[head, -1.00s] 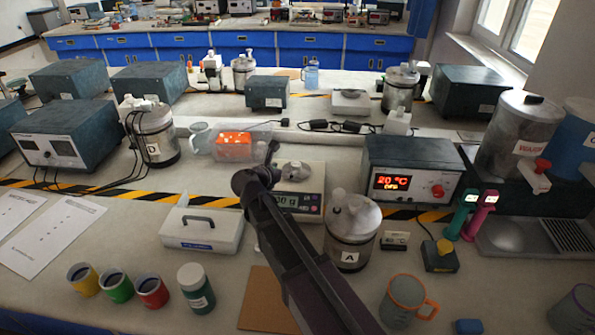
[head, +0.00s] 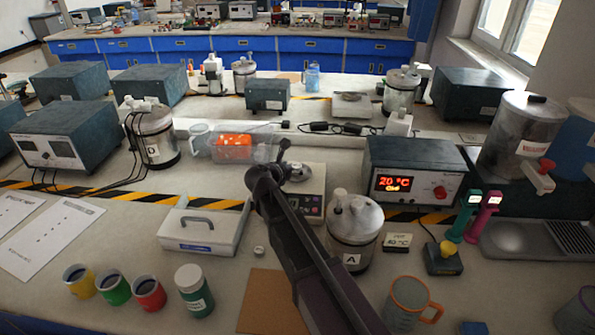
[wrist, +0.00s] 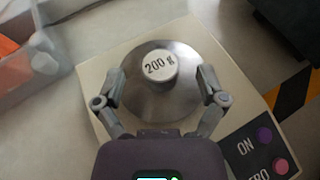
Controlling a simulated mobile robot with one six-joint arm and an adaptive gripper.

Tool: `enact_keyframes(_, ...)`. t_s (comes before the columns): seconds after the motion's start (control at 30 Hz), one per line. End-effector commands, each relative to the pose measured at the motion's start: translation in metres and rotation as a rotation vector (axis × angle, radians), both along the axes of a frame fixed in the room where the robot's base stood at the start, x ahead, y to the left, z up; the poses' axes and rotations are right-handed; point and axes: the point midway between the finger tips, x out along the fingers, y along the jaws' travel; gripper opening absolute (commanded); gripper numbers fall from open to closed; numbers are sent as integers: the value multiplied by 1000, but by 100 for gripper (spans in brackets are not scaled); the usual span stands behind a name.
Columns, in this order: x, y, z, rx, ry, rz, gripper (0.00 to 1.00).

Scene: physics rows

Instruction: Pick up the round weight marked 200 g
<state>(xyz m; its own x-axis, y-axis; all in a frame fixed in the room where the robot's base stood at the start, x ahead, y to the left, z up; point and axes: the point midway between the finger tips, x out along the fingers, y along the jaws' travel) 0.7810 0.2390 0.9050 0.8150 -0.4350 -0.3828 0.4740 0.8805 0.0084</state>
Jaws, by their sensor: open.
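The round weight marked 200 g (wrist: 160,66) stands upright on the round metal pan (wrist: 178,100) of a balance (wrist: 95,68). In the wrist view its label faces up. My gripper (wrist: 163,80) is open, with one finger on each side of the pan and the weight between them, not touching it. In the head view the balance (head: 314,184) is on the bench, and my arm reaches over its left side. There the weight is too small and too covered by my arm to make out clearly.
A clear bin with orange contents (head: 232,146) stands behind left of the balance. A heater box reading 20 °C (head: 412,172) is to the right.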

Motion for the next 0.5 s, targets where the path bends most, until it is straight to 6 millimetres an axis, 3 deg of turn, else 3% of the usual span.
enact_keyframes(0.2, 17, -8, -9, 1, 0, 0, 90)
enact_keyframes(0.5, 18, -10, -8, 1, 0, 0, 90)
